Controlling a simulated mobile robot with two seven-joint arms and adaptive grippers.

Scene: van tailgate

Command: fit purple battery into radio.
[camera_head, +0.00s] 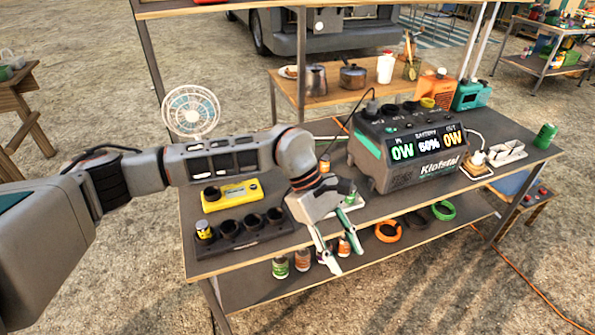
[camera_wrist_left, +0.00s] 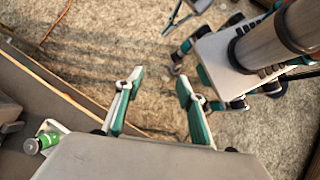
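No clearly purple battery shows. Several small cylinders stand on the lower shelf under my left gripper; one (camera_head: 322,257), partly behind its finger, may be purple, but I cannot be sure. A yellow device (camera_head: 236,191) with two dark round sockets lies on the table; I cannot tell if it is the radio. My left gripper (camera_head: 328,252) points down past the table's front edge. It is open; the left wrist view shows its fingertips (camera_wrist_left: 160,80) apart, with only ground between them. A green cylinder (camera_wrist_left: 33,146) sits in a white holder beside it. My right gripper is out of view.
A black holder (camera_head: 262,238) with several sockets stands at the table's front left, a yellow cylinder (camera_head: 203,230) in it. A power station (camera_head: 410,150) takes up the right middle. Orange (camera_head: 388,231) and green (camera_head: 443,210) rings lie on the lower shelf.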

